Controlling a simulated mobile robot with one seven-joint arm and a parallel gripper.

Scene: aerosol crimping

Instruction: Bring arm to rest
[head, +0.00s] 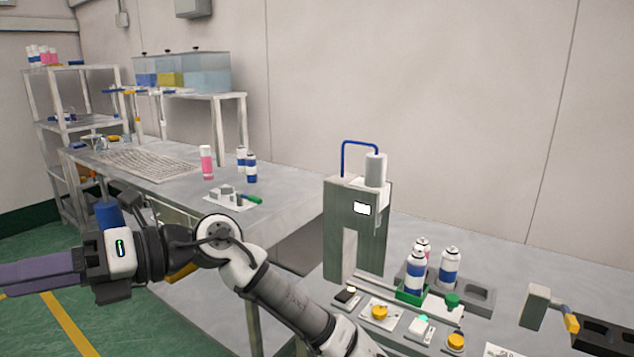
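My arm reaches from the bottom middle up and left across the head view. Its end, my gripper (20,273), is at the left edge, over the green floor and in front of the long metal table (285,213). Its purple fingers point left, and their tips run to or past the picture edge. I cannot tell whether they are apart, and no held object shows.
A grey-green crimping machine (362,235) stands on the right bench. The long table carries a pink can (206,162). A shelf (80,127) stands behind.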

